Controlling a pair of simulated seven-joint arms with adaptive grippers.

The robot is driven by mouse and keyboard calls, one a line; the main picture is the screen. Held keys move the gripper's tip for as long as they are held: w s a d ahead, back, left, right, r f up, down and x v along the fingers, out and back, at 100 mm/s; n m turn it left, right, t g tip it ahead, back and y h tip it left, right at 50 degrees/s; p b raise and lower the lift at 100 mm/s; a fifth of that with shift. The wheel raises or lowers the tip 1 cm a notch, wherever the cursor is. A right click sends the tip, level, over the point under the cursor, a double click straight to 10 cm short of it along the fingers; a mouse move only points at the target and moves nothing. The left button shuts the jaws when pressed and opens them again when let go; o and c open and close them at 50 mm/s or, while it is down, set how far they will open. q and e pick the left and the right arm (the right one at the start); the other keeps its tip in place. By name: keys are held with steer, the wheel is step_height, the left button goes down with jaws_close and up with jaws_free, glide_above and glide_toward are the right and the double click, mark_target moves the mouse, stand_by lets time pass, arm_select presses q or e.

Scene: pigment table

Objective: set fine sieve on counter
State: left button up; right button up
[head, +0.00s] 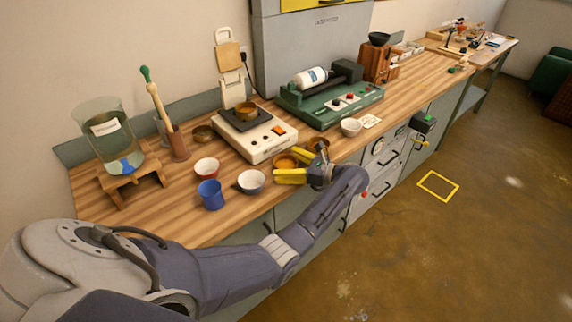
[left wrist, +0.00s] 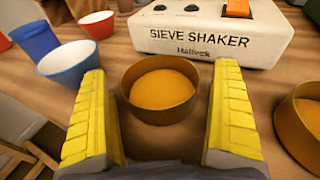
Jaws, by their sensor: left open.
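A round brass sieve (head: 287,160) with an orange-brown inside stands on the wooden counter (head: 225,155) in front of the sieve shaker. In the left wrist view this sieve (left wrist: 160,90) lies between the two yellow fingers, with a gap on each side. My left gripper (head: 291,166) is open around it and holds nothing. A second brass sieve (left wrist: 303,120) stands to the right of the fingers; in the head view it is partly hidden by the gripper. I cannot tell which one is the fine sieve. My right gripper does not show.
A white-and-blue bowl (head: 251,182), a red bowl (head: 207,168) and a blue cup (head: 211,195) stand to the left. A green roller machine (head: 330,104) is behind. The counter's front edge is close to my gripper.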

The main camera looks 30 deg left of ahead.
arm_select(q)
steer(key=shift+d+r, duration=0.1)
steer(key=shift+r, duration=0.05)
steer(key=w+d+r, duration=0.1)
steer(key=d, duration=1)
steer(key=shift+w+d+r, duration=0.2)
steer(key=shift+d+r, duration=0.1)
steer(key=shift+r, duration=0.1)
